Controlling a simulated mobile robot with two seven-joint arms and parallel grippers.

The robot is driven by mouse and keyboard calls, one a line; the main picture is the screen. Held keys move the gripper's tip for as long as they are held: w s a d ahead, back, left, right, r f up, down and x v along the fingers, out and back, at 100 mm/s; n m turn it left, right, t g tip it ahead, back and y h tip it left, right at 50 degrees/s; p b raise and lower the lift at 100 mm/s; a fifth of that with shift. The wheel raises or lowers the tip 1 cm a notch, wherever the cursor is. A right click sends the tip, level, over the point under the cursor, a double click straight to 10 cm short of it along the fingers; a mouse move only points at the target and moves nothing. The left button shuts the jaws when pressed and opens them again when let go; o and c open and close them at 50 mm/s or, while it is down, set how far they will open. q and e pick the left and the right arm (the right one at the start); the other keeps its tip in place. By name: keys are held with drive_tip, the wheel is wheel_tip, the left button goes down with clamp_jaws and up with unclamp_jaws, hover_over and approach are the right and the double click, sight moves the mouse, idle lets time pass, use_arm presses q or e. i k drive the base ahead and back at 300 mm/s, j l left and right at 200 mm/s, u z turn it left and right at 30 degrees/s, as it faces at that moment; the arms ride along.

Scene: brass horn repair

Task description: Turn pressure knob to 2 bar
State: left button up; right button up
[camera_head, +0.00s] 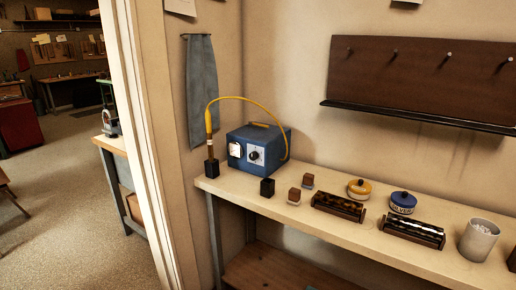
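A blue box-shaped unit (268,140) stands at the left end of the pale bench. Its front has a white-faced dial gauge (235,149) on the left and a small round knob (254,155) on a light plate on the right. The gauge reading and the knob's setting are too small to make out. A yellow cable runs from behind the unit over to a yellow-handled tool (208,122), which stands upright in a small black holder (212,168) left of the unit. Neither of my grippers shows in this view.
The bench (330,228) also holds a black cup (267,188), small brown-topped blocks, a yellow jar (359,189), a blue jar (403,202), two dark racks and a grey cup (479,240). A doorway with a white frame (140,130) is at left, with open floor (70,200) beyond.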

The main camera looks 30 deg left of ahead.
sight(253, 156)
drive_tip(key=j, duration=0.4)
drive_tip(key=i+j+u, duration=0.1)
drive_tip(key=j, duration=0.3)
drive_tip(key=i+j, duration=0.15)
drive_tip(key=j, duration=0.25)
drive_tip(key=j+u, duration=0.1)
drive_tip(key=j, duration=0.3)
drive_tip(key=i+j, duration=0.15)
drive_tip(key=j, duration=0.2)
drive_tip(key=i+j+u, duration=0.1)
drive_tip(key=j, duration=0.3)
drive_tip(key=i+j+u, duration=0.1)
drive_tip(key=j, duration=0.3)
drive_tip(key=i+j, duration=0.15)
drive_tip(key=j, duration=0.2)
